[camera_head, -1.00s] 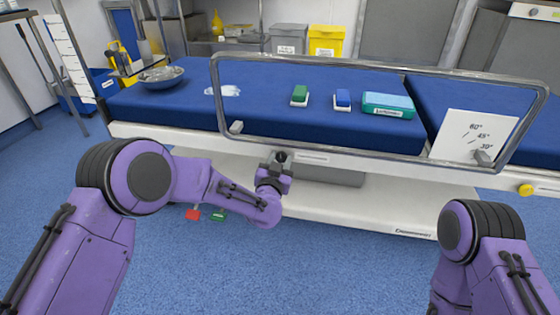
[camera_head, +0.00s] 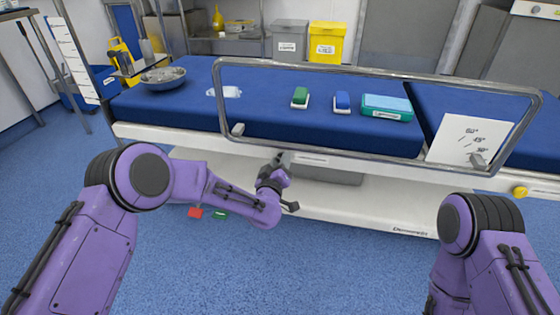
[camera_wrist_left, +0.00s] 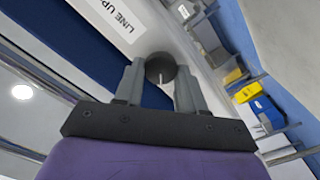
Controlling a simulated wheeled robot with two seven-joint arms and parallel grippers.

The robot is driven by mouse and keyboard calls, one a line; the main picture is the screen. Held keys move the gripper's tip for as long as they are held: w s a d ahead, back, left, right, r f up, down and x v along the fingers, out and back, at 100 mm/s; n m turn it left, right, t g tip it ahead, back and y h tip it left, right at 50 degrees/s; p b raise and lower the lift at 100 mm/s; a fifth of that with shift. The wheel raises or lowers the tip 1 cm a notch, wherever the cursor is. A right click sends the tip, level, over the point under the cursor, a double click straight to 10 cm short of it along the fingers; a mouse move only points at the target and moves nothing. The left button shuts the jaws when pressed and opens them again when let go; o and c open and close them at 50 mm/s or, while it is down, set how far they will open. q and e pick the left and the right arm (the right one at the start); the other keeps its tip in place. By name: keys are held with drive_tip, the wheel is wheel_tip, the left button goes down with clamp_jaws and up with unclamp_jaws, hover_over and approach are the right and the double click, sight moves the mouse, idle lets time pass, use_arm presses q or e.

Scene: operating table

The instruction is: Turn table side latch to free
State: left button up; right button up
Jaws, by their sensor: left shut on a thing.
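The table side latch is a dark round knob (camera_wrist_left: 161,66) on the white side rail of the operating table. In the left wrist view it sits between the two grey fingers of my left gripper (camera_wrist_left: 160,82), which is shut on it. A short pale mark shows on the knob. In the head view my left gripper (camera_head: 281,158) is at the rail, tilted, and mostly covers the knob. A white label (camera_wrist_left: 112,18) with "LINE UP" is beside the knob; the rest of its text is cut off. My right gripper is out of view.
A metal side rail frame (camera_head: 375,69) stands above the latch. On the blue table (camera_head: 270,105) are a metal bowl (camera_head: 163,78), green and blue objects and a teal box (camera_head: 387,107). Red (camera_head: 195,212) and green (camera_head: 219,214) tags are low at left. A yellow knob (camera_head: 520,192) is far right.

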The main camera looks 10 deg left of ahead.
use_arm(q)
drive_tip(key=shift+f+n, duration=0.15)
drive_tip(key=shift+n, duration=3.55)
drive_tip(key=o, duration=1.1)
drive_tip(key=shift+c, duration=0.2)
drive_tip(key=s+a+p, duration=0.1)
drive_tip(key=s+p, duration=0.2)
drive_tip(key=s, duration=0.7)
drive_tip(key=shift+s+a, duration=0.2)
drive_tip(key=shift+s, duration=0.1)
